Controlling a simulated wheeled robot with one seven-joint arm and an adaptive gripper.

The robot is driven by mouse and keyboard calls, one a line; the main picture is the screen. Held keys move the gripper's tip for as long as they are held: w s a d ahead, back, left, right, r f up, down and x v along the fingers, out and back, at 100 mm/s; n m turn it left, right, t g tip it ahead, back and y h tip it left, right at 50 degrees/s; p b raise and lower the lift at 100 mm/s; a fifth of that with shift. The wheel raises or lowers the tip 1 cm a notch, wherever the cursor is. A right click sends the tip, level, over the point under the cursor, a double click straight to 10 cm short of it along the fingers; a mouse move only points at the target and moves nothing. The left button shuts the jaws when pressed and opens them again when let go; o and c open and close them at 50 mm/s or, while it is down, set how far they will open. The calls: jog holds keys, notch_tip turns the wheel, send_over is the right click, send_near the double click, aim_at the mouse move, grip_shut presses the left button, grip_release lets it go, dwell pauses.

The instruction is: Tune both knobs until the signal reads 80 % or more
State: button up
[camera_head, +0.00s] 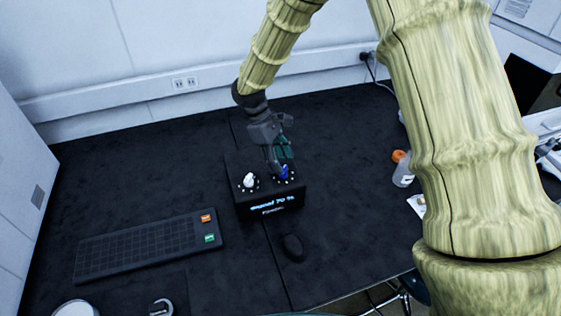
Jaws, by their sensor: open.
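A black box (243,207) stands on the dark bench. Its front display (272,203) appears to read "signal 70 %", with a smaller blurred line below it. A white knob (249,180) is on the left of its top, and a blue knob (284,172) is on the right, each ringed by small pale marks. My gripper (277,168) points down over the right side of the box, with its fingers at the blue knob. It is open. I cannot tell whether the fingers touch the knob, which they partly hide.
A black keyboard (140,246) with an orange and a green key lies front left, and a dark mouse (292,248) lies before the box. A clear bottle (402,176) with an orange cap (398,156) stands to the right. The bench left of the box is clear.

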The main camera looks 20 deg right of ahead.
jog(key=shift+w+d+f, duration=0.1)
jog(key=shift+w+f, duration=0.1)
jog(key=shift+f, duration=0.3)
jog(key=shift+w+d+f, duration=0.1)
jog(key=shift+w+f, duration=0.1)
jog(key=shift+f, duration=0.3)
jog(key=shift+s+r, duration=0.1)
jog(key=shift+s, duration=0.45)
jog(key=shift+s+d+r, duration=0.1)
jog(key=shift+s+r, duration=0.2)
jog(key=shift+s, duration=0.15)
jog(key=shift+w+f, duration=0.5)
jog(key=shift+w, duration=0.1)
jog(key=c, duration=0.8)
jog(key=shift+s+r, duration=0.1)
jog(key=shift+r, duration=0.1)
jog(key=shift+c, duration=1.1)
